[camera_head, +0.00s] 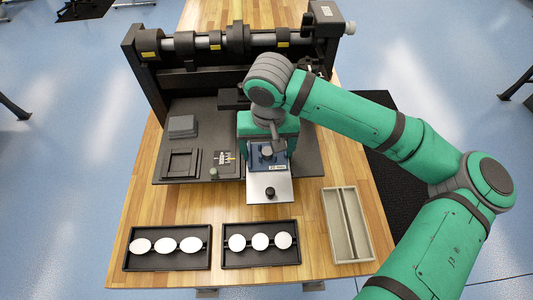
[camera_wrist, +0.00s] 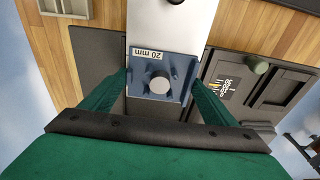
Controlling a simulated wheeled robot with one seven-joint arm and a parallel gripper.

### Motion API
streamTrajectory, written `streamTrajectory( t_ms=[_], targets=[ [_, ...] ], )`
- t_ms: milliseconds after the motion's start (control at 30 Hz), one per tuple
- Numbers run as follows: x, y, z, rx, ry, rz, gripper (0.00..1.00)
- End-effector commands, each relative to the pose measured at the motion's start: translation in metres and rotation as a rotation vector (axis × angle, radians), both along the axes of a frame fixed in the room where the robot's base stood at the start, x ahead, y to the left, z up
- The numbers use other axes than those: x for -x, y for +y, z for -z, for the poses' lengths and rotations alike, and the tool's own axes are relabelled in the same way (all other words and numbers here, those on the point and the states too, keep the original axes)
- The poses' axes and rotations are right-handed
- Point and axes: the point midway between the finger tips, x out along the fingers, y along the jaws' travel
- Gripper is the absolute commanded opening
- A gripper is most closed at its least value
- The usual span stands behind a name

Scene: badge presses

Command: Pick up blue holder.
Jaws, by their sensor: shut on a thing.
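The blue holder (camera_head: 266,161) is a small square block with a round grey knob and a white "20 mm" label. In the wrist view the holder (camera_wrist: 178,68) sits between the two green fingers of my gripper (camera_wrist: 157,88), one at each side edge. My gripper (camera_head: 268,148) comes down from above and is shut on the holder. In the head view my gripper and wrist hide the holder's far part. The holder is over a pale metal slide plate (camera_head: 270,190); I cannot tell whether it touches the plate.
The dark press (camera_head: 210,75) stands behind on the wooden table. Two black trays (camera_head: 167,263) (camera_head: 262,262) with white oval and round discs lie in front. An empty beige two-slot tray (camera_head: 347,224) is at right. A dark square frame (camera_head: 181,164) and grey block (camera_head: 182,126) are at left.

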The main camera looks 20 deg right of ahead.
Motion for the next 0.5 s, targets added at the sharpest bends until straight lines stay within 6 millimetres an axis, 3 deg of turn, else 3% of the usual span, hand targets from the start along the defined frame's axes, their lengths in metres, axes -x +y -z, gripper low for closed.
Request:
streamTrajectory(
  t_ms=[267,467,500],
  targets=[
    [0.000,0.000,-0.006,0.000,-0.001,0.000,0.53],
    [-0.001,0.001,-0.034,-0.001,-0.003,-0.002,0.53],
    [0.007,0.000,-0.041,0.000,-0.004,-0.001,0.53]
  ],
)
